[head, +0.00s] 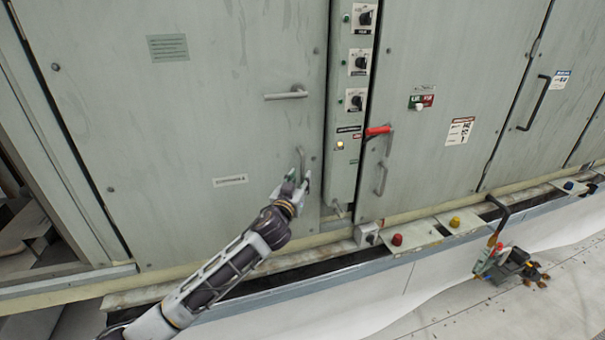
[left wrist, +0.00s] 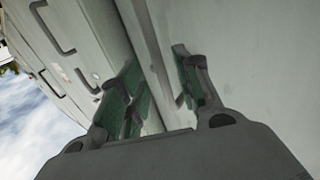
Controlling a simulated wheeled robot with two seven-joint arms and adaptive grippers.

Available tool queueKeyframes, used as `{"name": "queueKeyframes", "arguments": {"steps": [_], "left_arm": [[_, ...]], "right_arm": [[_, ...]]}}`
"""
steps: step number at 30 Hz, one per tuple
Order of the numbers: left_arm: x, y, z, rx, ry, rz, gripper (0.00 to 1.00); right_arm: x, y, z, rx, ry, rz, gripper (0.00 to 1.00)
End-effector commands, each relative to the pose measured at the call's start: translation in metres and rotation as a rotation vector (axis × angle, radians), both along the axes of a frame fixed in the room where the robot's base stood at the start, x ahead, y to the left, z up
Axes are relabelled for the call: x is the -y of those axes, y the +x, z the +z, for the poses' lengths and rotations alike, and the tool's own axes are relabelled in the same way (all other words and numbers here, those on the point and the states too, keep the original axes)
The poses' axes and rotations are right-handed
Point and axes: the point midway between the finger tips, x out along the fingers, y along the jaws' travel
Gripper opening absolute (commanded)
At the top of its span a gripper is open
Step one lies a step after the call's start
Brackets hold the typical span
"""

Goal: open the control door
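A large pale green-grey door (head: 225,110) fills the left of the head view and looks closed. It has a horizontal lever handle (head: 286,95) and, lower down, an upright D-shaped pull handle (head: 301,157). My left gripper (head: 296,183) is just below this pull handle, close to the door face. In the left wrist view its two green-padded fingers (left wrist: 158,97) stand apart. I cannot tell whether they touch the handle, which is partly hidden there. My right gripper is not in view.
A narrow control strip (head: 349,130) with knobs and a lit lamp stands right of the door. A ledge (head: 270,268) with coloured knobs runs below.

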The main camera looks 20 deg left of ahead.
Motion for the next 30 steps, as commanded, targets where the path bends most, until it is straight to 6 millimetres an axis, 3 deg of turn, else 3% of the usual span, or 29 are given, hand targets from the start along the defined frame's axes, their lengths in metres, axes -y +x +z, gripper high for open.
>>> {"name": "queueKeyframes", "arguments": {"steps": [12, 27, 30], "left_arm": [[-0.001, 0.033, 0.001, 0.001, 0.000, 0.000, 0.34], [-0.001, 0.040, 0.000, 0.001, 0.000, 0.000, 0.34], [-0.001, 0.039, 0.000, 0.001, 0.000, 0.001, 0.22]], "right_arm": [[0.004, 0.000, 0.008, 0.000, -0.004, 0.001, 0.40], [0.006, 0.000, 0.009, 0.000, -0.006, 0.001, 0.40], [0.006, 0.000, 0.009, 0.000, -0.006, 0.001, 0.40]]}}
